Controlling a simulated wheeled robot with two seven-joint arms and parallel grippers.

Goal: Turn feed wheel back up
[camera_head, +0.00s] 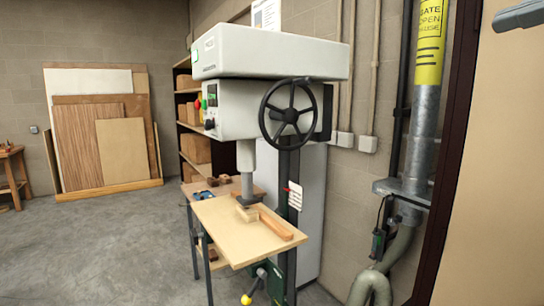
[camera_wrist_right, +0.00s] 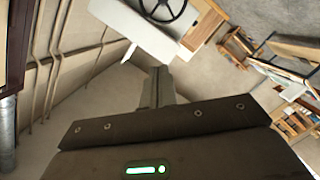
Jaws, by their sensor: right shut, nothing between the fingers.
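The feed wheel (camera_head: 290,115) is a black spoked handwheel on the right side of the pale grey drill press head (camera_head: 225,108). It also shows, cut off by the top edge, in the right wrist view (camera_wrist_right: 163,8). My right gripper (camera_head: 500,20) shows only in part at the top right corner of the head view, well to the right of the wheel and apart from it. In the right wrist view its fingers (camera_wrist_right: 158,72) are together, with nothing between them. My left gripper is out of view.
The press's wooden table (camera_head: 215,222) carries a curved wood piece (camera_head: 276,224) and a small block under the spindle. A duct (camera_head: 424,130) runs down the right wall beside a dark frame (camera_head: 445,170). Boards lean at the back left.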

